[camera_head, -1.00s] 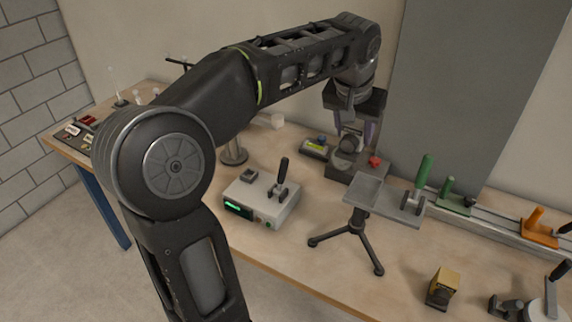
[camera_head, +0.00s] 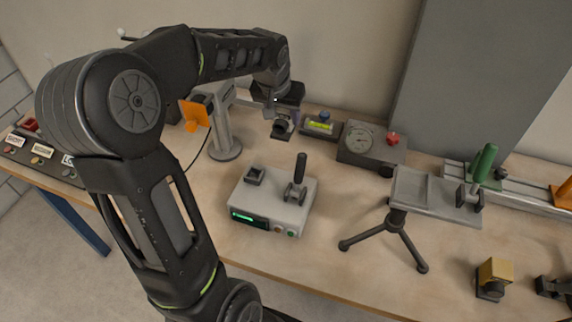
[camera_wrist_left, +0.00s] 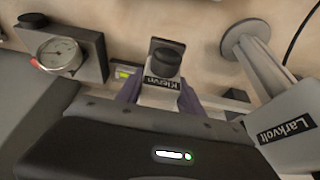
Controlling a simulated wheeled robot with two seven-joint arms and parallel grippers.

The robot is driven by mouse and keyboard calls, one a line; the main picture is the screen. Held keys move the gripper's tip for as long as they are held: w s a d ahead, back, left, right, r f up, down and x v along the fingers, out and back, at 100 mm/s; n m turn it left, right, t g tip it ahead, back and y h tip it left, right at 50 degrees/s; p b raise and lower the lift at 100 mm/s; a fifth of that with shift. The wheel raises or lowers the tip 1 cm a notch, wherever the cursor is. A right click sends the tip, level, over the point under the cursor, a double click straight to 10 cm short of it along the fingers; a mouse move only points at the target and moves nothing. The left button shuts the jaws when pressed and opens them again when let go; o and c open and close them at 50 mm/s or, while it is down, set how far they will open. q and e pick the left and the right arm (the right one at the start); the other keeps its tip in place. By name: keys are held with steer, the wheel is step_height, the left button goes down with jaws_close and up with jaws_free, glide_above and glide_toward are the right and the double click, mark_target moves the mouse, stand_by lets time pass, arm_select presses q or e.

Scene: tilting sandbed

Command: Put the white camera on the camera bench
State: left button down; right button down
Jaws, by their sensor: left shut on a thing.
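The white camera (camera_wrist_left: 160,85), a small white block labelled "Klevn" with a black round lens, is between the purple fingers of my left gripper (camera_wrist_left: 158,98) in the left wrist view. In the head view my left gripper (camera_head: 284,108) points down, shut on the camera (camera_head: 282,126), near the back of the table. A grey tripod stand (camera_head: 430,190) with a flat plate and a green-handled clamp stands at the right. No label shows which fixture is the camera bench.
A gauge box (camera_head: 360,150) with a red knob and a yellow level (camera_head: 319,127) are right of my gripper. A grey clamp box (camera_head: 270,205) stands in front. A grey post stand (camera_head: 222,135) is at left. A small yellow block (camera_head: 493,272) and a rail (camera_head: 520,190) are at right.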

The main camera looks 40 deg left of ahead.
mark_target(284, 133)
arm_select(q)
steer(key=shift+f, duration=3.05)
steer(key=shift+f, duration=0.1)
steer(key=shift+f, duration=1.8)
steer(key=shift+f, duration=0.15)
steer(key=c, duration=0.7)
jaws_free()
steer(key=shift+c, duration=0.2)
